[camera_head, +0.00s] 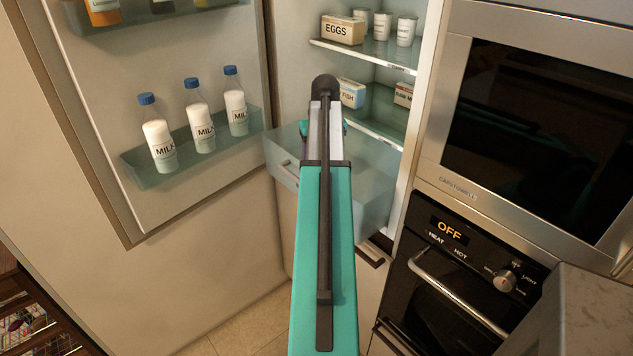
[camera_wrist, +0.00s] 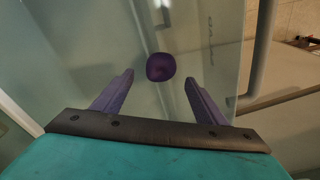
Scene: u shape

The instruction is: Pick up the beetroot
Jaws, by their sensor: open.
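The beetroot (camera_wrist: 160,67) is a small dark purple round thing in the wrist view. It lies on a pale, glassy surface that looks like the inside of the fridge drawer (camera_head: 285,172). My gripper (camera_wrist: 158,82) is open, its two purple fingers spread on either side and a little below the beetroot in the picture. The beetroot shows between and beyond the fingertips, and I see no contact. In the head view my teal arm hides the gripper's fingers, and the beetroot does not show there.
The open fridge door at left holds milk bottles (camera_head: 201,120) on a shelf (camera_head: 150,178). Fridge shelves behind hold an eggs box (camera_head: 343,29) and cartons. An oven (camera_head: 440,290) and a microwave (camera_head: 535,125) stand close on the right. A grey bar (camera_wrist: 262,55) runs right of the beetroot.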

